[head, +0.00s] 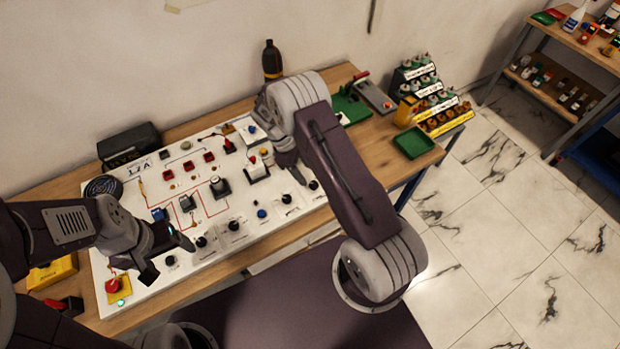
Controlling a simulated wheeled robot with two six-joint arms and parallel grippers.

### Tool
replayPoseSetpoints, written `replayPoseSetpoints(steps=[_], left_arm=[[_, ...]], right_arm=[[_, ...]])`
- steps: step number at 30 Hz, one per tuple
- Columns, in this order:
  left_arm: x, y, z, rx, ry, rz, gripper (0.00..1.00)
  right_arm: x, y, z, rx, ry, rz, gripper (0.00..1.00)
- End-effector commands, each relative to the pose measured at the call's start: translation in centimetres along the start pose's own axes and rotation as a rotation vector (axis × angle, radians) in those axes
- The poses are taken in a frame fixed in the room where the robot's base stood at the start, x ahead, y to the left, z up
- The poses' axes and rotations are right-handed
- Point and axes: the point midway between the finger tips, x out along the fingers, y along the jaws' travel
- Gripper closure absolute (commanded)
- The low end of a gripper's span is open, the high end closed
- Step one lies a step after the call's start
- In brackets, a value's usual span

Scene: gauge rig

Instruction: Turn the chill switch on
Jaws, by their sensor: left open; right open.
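A white gauge panel (140,215) lies on the wooden table with switches, knobs and buttons on it. The labels are too small to read, so I cannot tell which control is the chill switch. A row of black knobs runs along its front, one of them (234,226) near the middle. My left gripper (167,256) is open and empty over the panel's front left part, near a black knob (171,261). My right gripper (293,172) is over the panel's right part, open, with nothing seen in it. My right arm hides some of the panel there.
A red emergency button (112,286) on a yellow base sits at the panel's left front corner. A black box (130,142) and a dark bottle (272,62) stand behind. A green tray (413,142) and a rack of bottles (420,75) are at the table's right end.

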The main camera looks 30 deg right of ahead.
Motion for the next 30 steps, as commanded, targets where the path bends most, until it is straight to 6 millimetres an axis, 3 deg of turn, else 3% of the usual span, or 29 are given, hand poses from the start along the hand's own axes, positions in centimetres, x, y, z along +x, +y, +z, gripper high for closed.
replayPoseSetpoints(steps=[3,9,19,20,25,30], left_arm=[[-1.5,0.0,-0.2,0.000,0.001,0.000,0.22],[-2.4,0.1,-0.3,0.000,0.001,0.000,0.22],[-2.5,0.1,-0.3,0.000,0.001,0.000,0.22],[-2.5,0.1,-0.3,0.000,0.001,0.000,0.22],[-2.5,0.1,-0.3,0.000,0.001,0.000,0.22],[-2.4,0.1,-0.3,0.000,0.001,0.000,0.22]], right_arm=[[2.3,-0.1,0.3,0.000,-0.004,-0.005,0.48],[5.5,0.0,0.2,0.000,-0.002,-0.002,0.48],[6.4,0.0,0.1,0.001,0.000,0.001,0.48],[6.4,0.0,0.1,0.001,0.000,0.000,0.53],[6.4,0.0,0.1,0.001,0.000,0.001,1.00],[6.4,0.1,0.0,0.004,0.001,0.000,1.00]])
